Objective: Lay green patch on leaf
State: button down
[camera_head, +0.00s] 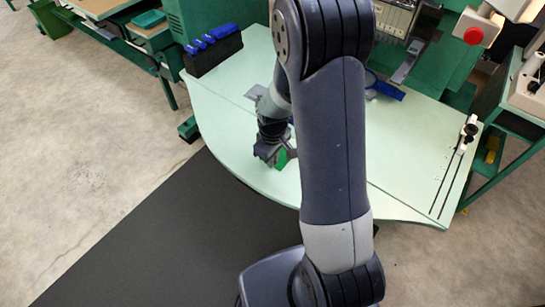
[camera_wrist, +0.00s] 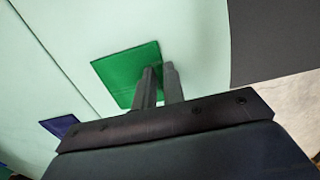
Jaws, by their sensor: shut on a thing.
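The green patch (camera_wrist: 122,72) is a flat, bright green square at my gripper (camera_wrist: 160,78). In the wrist view the two fingers are close together at its right edge, shut on it. The patch is over the pale green tabletop (camera_wrist: 195,35); I cannot tell whether it touches the surface. In the head view my gripper (camera_head: 270,157) is low over the table's front left part, with a bit of the green patch (camera_head: 282,158) showing beside it. A thin seam (camera_wrist: 62,70) crosses the tabletop; I cannot tell which section is the leaf.
A dark blue patch (camera_wrist: 60,126) lies on the tabletop in the wrist view. A black block with blue-handled tools (camera_head: 213,50) stands at the back left. A blue item (camera_head: 387,90) lies behind my arm. A dark mat (camera_head: 165,240) covers the floor in front.

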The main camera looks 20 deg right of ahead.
jog(key=shift+s+a+f, duration=0.2)
jog(key=shift+s, duration=0.05)
jog(key=c, duration=1.5)
grip_release()
jog(key=shift+w+r, duration=0.1)
jog(key=shift+r, duration=0.25)
notch_tip(320, 180, up, 12)
jog(key=shift+p, duration=0.3)
jog(key=shift+f, duration=0.2)
notch_tip(320, 180, down, 12)
jog(key=shift+f+b, duration=0.1)
jog(key=shift+b, duration=0.25)
jog(key=shift+r, duration=0.7)
